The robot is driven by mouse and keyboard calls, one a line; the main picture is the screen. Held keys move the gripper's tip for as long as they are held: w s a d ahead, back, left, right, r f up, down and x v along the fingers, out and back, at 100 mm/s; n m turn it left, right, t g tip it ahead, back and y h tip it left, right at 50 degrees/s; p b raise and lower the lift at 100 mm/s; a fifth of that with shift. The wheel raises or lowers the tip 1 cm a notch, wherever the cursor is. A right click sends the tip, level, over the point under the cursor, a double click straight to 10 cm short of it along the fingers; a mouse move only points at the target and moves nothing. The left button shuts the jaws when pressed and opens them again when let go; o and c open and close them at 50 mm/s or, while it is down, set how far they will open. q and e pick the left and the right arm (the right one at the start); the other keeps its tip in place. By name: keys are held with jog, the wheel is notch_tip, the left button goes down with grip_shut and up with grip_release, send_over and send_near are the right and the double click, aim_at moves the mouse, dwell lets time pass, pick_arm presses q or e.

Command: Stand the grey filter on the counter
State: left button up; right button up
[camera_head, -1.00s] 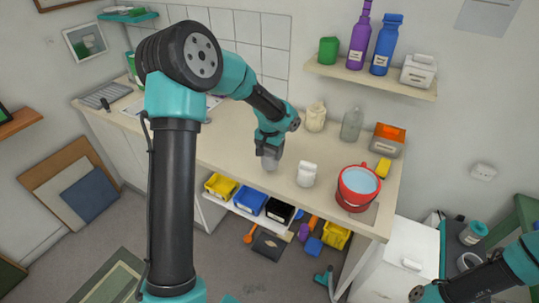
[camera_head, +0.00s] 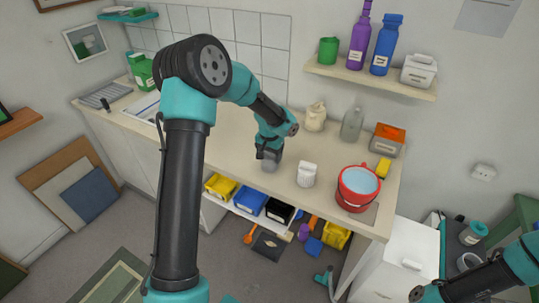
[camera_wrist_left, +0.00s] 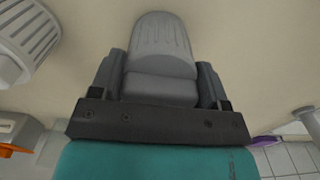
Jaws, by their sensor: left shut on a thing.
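The grey filter (camera_wrist_left: 160,45) is ribbed with a rounded end. In the left wrist view it sits between the fingers of my left gripper (camera_wrist_left: 160,88), which is shut on it. In the head view my left gripper (camera_head: 268,153) is over the front part of the counter (camera_head: 232,136), with the filter (camera_head: 271,162) showing small just below and beside the fingers. I cannot tell whether the filter touches the counter. My right arm shows at the lower right, but its gripper is out of view.
A white tub-like thing (camera_head: 307,174) stands just right of the filter; a pale ribbed thing (camera_wrist_left: 25,40) is near it in the left wrist view. A red bucket of water (camera_head: 357,188) stands farther right.

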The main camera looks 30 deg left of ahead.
pick_arm(q)
jog(key=shift+f, duration=0.1)
jog(key=o, duration=0.9)
jog(key=shift+o, duration=0.2)
notch_tip(320, 180, up, 12)
jog(key=shift+r, duration=0.15)
dwell(0.4)
